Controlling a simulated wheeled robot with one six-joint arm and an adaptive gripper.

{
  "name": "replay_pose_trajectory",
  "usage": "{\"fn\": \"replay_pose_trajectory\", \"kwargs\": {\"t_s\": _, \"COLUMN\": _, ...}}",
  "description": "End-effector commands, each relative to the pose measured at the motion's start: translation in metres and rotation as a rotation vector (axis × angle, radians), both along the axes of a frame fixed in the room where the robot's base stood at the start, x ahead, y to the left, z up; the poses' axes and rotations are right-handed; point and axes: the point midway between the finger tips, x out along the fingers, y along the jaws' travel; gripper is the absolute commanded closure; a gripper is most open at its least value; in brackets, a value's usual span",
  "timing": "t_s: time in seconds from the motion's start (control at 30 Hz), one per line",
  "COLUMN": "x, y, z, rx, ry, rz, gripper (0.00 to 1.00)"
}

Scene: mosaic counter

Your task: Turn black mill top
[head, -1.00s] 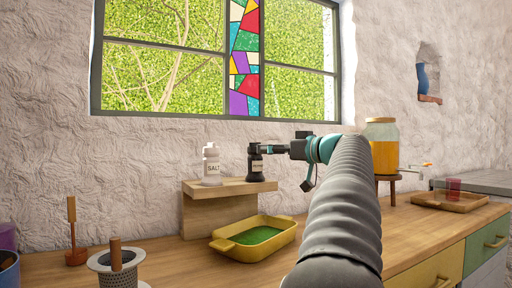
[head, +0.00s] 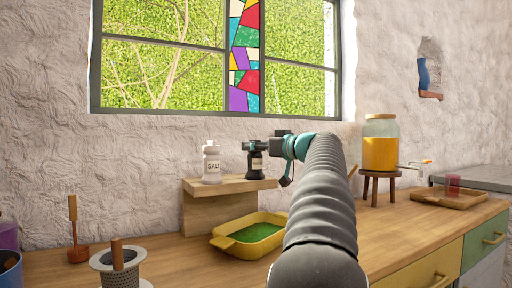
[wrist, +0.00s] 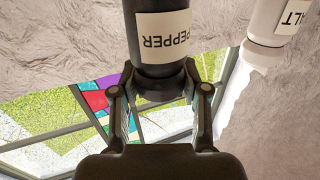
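The black pepper mill (head: 257,166), with a white label, stands upright on the small wooden shelf (head: 235,187). Its body shows large and upside down in the wrist view (wrist: 158,35). My gripper (head: 256,146) is at the mill's top, reaching in from the right. In the wrist view its two fingers (wrist: 160,80) lie on either side of the black mill top (wrist: 160,84) and look shut on it. The exact contact of the finger pads is hard to see.
A white salt shaker (head: 211,165) stands on the shelf just left of the mill. A yellow dish with green contents (head: 265,236) sits below in front. A juice dispenser (head: 380,150) is to the right, and the window is behind.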

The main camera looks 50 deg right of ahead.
Motion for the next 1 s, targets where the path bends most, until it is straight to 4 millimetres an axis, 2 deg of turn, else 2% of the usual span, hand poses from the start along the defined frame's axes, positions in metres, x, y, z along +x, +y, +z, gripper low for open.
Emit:
{"fn": "replay_pose_trajectory", "kwargs": {"t_s": 0.03, "x": -0.0001, "y": 0.0000, "z": 0.0001, "rx": 0.000, "ry": 0.000, "rz": 0.000, "gripper": 0.83}}
{"fn": "replay_pose_trajectory", "kwargs": {"t_s": 0.07, "x": -0.0001, "y": 0.0000, "z": 0.0001, "rx": 0.000, "ry": 0.000, "rz": 0.000, "gripper": 0.90}}
{"fn": "replay_pose_trajectory", "kwargs": {"t_s": 0.13, "x": 0.0001, "y": -0.0051, "z": -0.0003, "rx": 0.000, "ry": 0.000, "rz": -0.001, "gripper": 0.90}}
{"fn": "replay_pose_trajectory", "kwargs": {"t_s": 0.47, "x": -0.0005, "y": 0.0011, "z": -0.0031, "rx": -0.002, "ry": -0.001, "rz": -0.060, "gripper": 0.90}}
{"fn": "replay_pose_trajectory", "kwargs": {"t_s": 1.0, "x": 0.0006, "y": 0.0021, "z": 0.0011, "rx": -0.002, "ry": -0.001, "rz": -0.466, "gripper": 0.90}}
